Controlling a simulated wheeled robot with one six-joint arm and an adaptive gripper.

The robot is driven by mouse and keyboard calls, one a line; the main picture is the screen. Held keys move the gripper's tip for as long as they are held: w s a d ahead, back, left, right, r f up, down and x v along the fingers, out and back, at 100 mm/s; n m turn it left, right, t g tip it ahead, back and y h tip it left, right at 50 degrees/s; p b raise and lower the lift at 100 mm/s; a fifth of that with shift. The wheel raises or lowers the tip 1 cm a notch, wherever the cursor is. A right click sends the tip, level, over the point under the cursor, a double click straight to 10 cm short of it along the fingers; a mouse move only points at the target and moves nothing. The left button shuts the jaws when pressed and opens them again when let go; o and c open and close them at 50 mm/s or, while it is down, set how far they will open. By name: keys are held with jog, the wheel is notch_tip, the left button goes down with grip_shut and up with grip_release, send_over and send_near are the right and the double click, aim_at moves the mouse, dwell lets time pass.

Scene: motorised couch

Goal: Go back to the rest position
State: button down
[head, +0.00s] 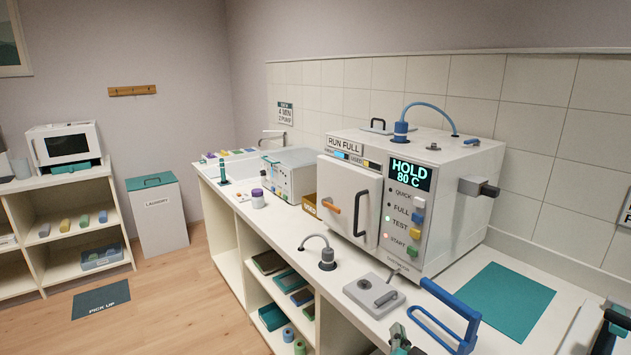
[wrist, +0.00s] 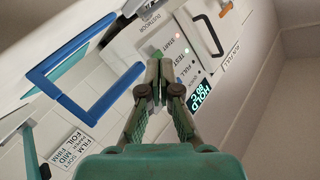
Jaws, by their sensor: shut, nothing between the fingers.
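In the wrist view, my gripper (wrist: 157,82) is shut and empty, its two green-grey fingers meeting at the tips. Beyond the tips is the machine's control panel, with the green button beside START (wrist: 154,52) just past them in the picture. The head view shows the panel clear, with no gripper in front of it. The white machine (head: 457,235) stands on the counter with its door (head: 345,200) shut. Its display (head: 411,174) reads HOLD 80 C. The display also shows in the wrist view (wrist: 200,98), turned over.
A blue handle (head: 428,318) rises from the counter's near edge; it shows left of my fingers in the wrist view (wrist: 85,65). A grey latch block (head: 374,295), a tap-like fitting (head: 327,258) and a teal mat (head: 493,304) lie around the machine. The floor at left (head: 185,300) is open.

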jog(key=s+f+n+y, duration=0.1)
jog(key=s+f+n, duration=0.1)
jog(key=s+f, duration=0.45)
jog(key=s+f+n, duration=0.1)
jog(key=s+f, duration=0.3)
jog(key=s, duration=0.6)
jog(key=s+f+n+y, duration=0.1)
jog(key=s+f+n, duration=0.1)
jog(key=s+f, duration=0.45)
jog(key=s+r+n, duration=0.1)
jog(key=s+r, duration=0.2)
jog(key=s, duration=1)
jog(key=s+d+r+n+g, duration=0.1)
jog(key=s+r+n, duration=0.1)
jog(key=s, duration=1)
jog(key=shift+s+r, duration=0.4)
jog(key=shift+r, duration=0.1)
